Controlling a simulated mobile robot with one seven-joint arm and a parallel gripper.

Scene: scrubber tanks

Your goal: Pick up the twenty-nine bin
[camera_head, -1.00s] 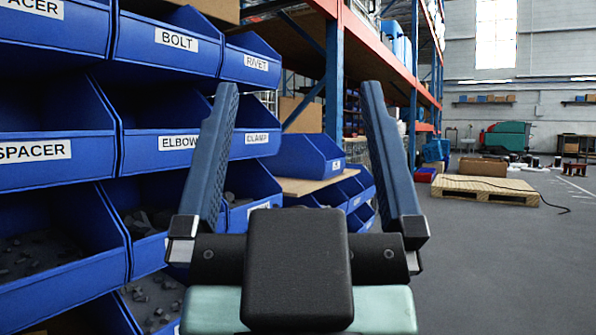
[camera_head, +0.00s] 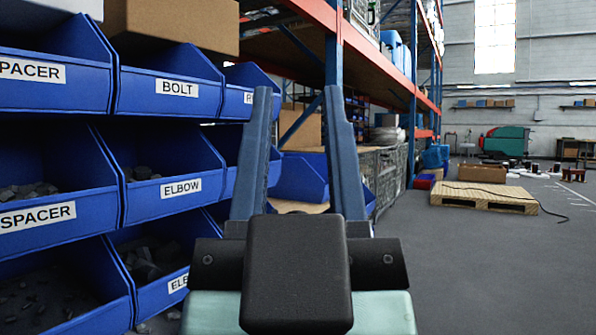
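My gripper (camera_head: 297,90) points ahead with its two blue-grey fingers upright and apart. Nothing is held between them. Beyond them, a single blue bin (camera_head: 297,178) stands on a wooden board (camera_head: 292,206) at the end of the bin rack. My fingers cover parts of this bin, and I can read no number on it. No label reading twenty-nine shows in view.
Blue bins labelled SPACER (camera_head: 38,217), BOLT (camera_head: 177,87) and ELBOW (camera_head: 181,189) fill the rack close on the left. A tall orange-and-blue rack (camera_head: 334,45) stands ahead. A wooden pallet (camera_head: 483,196) lies at the right. Grey floor (camera_head: 470,270) is open on the right.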

